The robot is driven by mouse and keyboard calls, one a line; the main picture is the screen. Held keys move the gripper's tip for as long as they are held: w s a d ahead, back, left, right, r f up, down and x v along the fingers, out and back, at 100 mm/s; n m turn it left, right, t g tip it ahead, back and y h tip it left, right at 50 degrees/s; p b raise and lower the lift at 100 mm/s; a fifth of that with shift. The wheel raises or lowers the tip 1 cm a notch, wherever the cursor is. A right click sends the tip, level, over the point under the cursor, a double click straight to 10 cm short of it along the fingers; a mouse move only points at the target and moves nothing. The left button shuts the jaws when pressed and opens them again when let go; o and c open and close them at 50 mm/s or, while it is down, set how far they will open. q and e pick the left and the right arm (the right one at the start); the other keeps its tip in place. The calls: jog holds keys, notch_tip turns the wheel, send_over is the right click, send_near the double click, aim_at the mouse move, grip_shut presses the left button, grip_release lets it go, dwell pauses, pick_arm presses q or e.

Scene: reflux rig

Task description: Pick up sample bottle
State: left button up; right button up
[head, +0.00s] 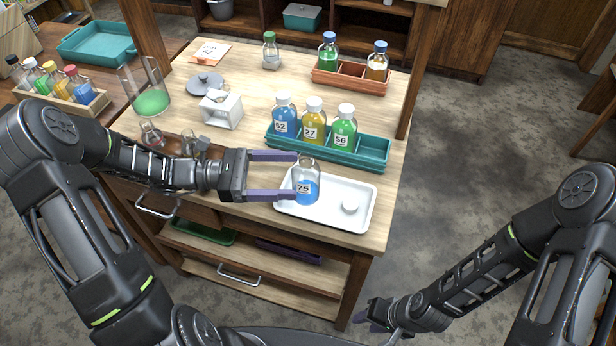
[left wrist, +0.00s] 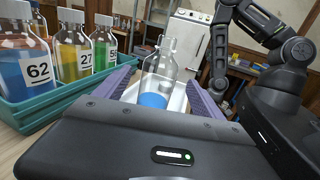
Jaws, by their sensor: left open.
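A clear sample bottle (head: 306,184) with blue liquid and a label reading 75 stands upright on the white tray (head: 362,218). It has no cap on. My left gripper (head: 284,176) is open, with its purple fingers reaching toward the bottle from the left, one on the far side and one on the near side. In the left wrist view the bottle (left wrist: 157,85) shows between the spread fingers (left wrist: 157,88); I cannot tell whether they touch it. My right gripper (head: 370,316) is low beside the table's front right, and its fingers are too small to judge.
A teal rack (head: 375,149) with capped blue, yellow and green bottles stands just behind the tray. A small white cap (head: 350,205) lies on the tray. An orange rack (head: 340,82) is further back. A beaker (head: 150,98) and white block (head: 222,110) stand left.

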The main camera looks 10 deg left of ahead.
pick_arm(q)
jog(key=shift+x, duration=1.35)
jog(key=shift+p+x, duration=0.85)
jog(key=shift+x, duration=1.75)
jog(key=shift+f, duration=0.1)
jog(key=shift+a, duration=0.1)
jog(key=c, duration=1.7)
